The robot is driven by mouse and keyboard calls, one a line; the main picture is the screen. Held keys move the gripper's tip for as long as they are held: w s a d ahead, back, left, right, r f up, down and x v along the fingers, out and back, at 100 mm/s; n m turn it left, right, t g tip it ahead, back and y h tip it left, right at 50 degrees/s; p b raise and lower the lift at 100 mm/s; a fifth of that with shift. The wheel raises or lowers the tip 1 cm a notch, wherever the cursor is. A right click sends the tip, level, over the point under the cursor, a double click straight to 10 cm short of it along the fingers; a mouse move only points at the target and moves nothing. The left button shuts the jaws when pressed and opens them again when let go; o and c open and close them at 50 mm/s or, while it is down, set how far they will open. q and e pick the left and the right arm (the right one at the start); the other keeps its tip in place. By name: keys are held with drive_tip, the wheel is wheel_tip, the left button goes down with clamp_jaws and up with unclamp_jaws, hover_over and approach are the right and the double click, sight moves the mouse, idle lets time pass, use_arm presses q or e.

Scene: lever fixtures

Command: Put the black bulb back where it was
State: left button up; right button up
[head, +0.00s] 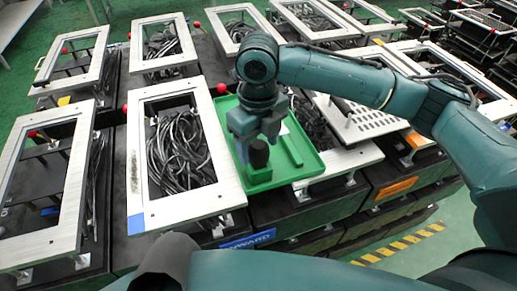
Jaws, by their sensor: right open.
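The black bulb (258,155) stands upright in the green tray (310,165), near the tray's front left corner. My right gripper (256,137) is directly above the bulb, pointing down, with its jaws open. The fingers hide the bulb's upper part, and I cannot tell whether they touch it. What the bulb rests on is a green surface of the tray. My left gripper is not in view.
White frames with black cables inside, such as the front one (137,185), stand around the tray. Red knobs, such as one (222,88), stick up between them. A raised green strip (291,150) lies in the tray, right of the bulb.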

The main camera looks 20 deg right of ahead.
wheel_tip(320, 180, up, 10)
drive_tip(key=shift+f, duration=0.2)
idle(0.4)
